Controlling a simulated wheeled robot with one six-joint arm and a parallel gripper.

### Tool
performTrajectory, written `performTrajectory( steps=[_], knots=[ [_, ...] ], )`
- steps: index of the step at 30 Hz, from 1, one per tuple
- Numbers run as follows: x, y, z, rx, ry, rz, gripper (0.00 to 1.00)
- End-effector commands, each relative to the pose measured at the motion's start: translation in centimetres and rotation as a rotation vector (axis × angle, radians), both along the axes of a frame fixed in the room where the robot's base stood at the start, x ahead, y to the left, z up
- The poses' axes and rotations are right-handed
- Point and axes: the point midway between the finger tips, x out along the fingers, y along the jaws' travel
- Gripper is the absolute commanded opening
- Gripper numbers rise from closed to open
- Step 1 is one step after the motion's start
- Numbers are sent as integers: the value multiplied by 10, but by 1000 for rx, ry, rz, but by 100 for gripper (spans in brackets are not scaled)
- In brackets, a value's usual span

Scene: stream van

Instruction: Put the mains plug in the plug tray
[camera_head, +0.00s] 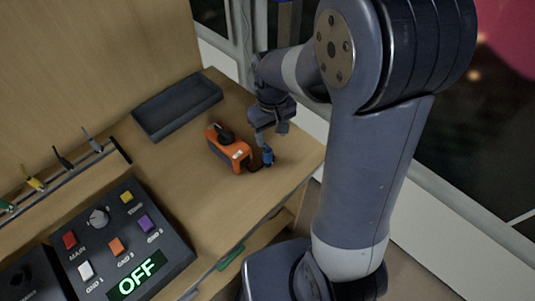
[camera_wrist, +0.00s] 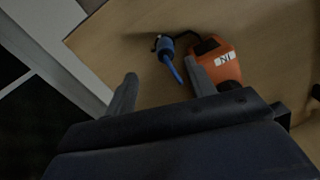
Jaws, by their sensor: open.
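A small blue piece that looks like the mains plug (camera_head: 267,155) is at the right of an orange device (camera_head: 229,147) on the wooden worktop. In the wrist view the blue plug (camera_wrist: 165,47) shows beside the orange device (camera_wrist: 222,68), with a short dark cable by it. A dark, shallow, empty tray (camera_head: 178,107), which looks like the plug tray, lies behind them. My gripper (camera_head: 270,128) is just above the plug. In the wrist view my gripper's fingers (camera_wrist: 160,86) are spread apart, with nothing held; the plug's narrow end points towards the gap between them.
A control box (camera_head: 122,240) reading OFF, with coloured buttons, stands at the front left. A rack (camera_head: 75,180) with several coloured leads is behind it. The worktop's right edge (camera_head: 298,183) is close to the plug. Bare wood lies between device and tray.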

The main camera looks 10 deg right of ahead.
Motion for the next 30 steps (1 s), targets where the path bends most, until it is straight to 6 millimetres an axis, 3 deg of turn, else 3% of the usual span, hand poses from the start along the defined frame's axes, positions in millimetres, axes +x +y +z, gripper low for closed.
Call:
performTrajectory(
  steps=[4, 13, 21, 30],
  knots=[
    [-1, 0, -25, -1, 5, -1, 52],
    [0, 4, -46, 0, 4, -1, 52],
    [3, 9, -80, 0, 4, -3, 52],
    [3, 9, -88, 0, 0, -3, 52]
  ],
)
